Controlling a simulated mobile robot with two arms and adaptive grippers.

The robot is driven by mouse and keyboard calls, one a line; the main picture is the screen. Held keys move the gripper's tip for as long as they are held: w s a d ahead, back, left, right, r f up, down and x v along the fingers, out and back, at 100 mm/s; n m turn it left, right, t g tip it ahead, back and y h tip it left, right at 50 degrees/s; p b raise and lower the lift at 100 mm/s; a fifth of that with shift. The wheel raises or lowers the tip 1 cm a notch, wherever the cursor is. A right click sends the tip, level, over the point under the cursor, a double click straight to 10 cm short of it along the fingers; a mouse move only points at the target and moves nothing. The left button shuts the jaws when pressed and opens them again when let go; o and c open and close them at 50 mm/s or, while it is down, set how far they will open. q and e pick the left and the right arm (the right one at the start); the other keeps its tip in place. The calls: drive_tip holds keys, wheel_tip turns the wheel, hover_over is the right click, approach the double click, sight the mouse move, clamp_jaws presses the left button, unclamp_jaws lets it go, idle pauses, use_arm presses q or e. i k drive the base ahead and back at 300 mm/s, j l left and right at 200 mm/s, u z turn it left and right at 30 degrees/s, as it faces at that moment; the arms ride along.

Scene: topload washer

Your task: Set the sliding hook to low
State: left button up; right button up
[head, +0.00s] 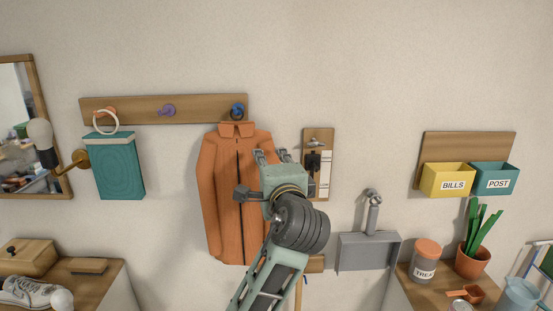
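The sliding hook (313,161) is a black piece on a narrow wooden wall board (318,132), right of the orange jacket. It sits in the upper half of the board, beside a pale marked strip (325,172). The marks are too small to read. My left gripper (271,155) is in front of the jacket's right side, to the left of the sliding hook. My gripper and arm hide the board's lower left edge. My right gripper is not in view.
The orange jacket (220,190) hangs from a peg rail (140,108) behind my gripper. A grey dustpan (367,252) hangs low right of the board. Yellow (447,180) and teal (495,178) letter boxes are farther right. The wall between board and boxes is bare.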

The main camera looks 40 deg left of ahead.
sight(312, 161)
drive_tip(key=u, duration=1)
